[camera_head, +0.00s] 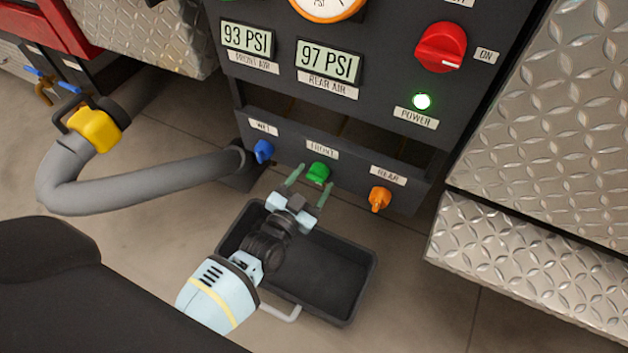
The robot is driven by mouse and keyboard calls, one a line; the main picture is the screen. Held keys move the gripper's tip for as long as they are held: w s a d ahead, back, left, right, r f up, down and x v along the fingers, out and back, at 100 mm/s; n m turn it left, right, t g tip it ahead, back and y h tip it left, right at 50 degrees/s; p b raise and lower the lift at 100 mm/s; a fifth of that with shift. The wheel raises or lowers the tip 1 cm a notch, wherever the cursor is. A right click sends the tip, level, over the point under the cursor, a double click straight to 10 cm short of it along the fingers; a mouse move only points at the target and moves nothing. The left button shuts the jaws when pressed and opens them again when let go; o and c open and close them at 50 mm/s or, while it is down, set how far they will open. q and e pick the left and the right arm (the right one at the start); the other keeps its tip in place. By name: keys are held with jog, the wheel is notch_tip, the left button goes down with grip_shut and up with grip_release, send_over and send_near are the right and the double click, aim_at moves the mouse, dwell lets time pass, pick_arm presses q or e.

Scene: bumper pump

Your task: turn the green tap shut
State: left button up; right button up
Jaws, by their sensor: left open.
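The green tap (318,173) sits on the lower ledge of the dark panel, under a label reading FRONT. My left gripper (310,186) is open, and its two green fingers stand to either side of the tap. The left finger reaches up beside the tap's left and the right finger lies just below and right of it. I cannot tell whether either finger touches the tap. My right gripper is not in view.
A blue tap (263,151) is left of the green one and an orange tap (380,199) is right. A black tray (362,290) lies on the floor below. A grey hose (150,186) with a yellow coupling (95,129) is at left. Diamond-plate steps (530,262) are at right.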

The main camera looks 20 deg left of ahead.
pick_arm(q)
jog(key=shift+w, duration=0.4)
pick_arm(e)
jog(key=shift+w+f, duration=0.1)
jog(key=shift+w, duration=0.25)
pick_arm(q)
jog(key=shift+c, duration=0.2)
jog(key=c, duration=0.9)
jog(key=shift+o, duration=0.2)
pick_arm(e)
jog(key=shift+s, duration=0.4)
